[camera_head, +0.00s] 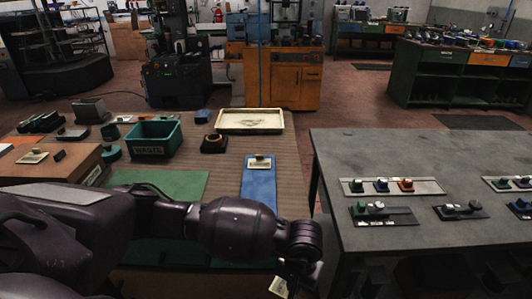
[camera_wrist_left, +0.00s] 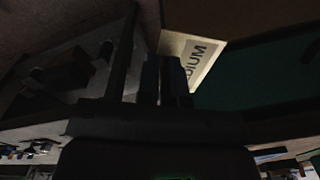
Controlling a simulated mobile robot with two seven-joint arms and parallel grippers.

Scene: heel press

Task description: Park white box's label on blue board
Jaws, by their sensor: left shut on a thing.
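The blue board (camera_head: 258,190) lies on the brown striped table in the head view. A small cream label with a knob (camera_head: 261,162) sits near its far end. My left gripper (camera_head: 290,277) is low at the bottom of the head view, in front of the table, and only partly seen. It is shut on a cream label (camera_head: 279,287), whose printed letters "DIUM" show in the left wrist view (camera_wrist_left: 197,62). The rest of the word is hidden by the fingers (camera_wrist_left: 165,78). A shallow cream-white tray-like box (camera_head: 249,121) stands at the table's back. My right gripper is out of view.
A brown box (camera_head: 45,165) stands far left. A grey table (camera_head: 400,155) with several small-part strips is at right.

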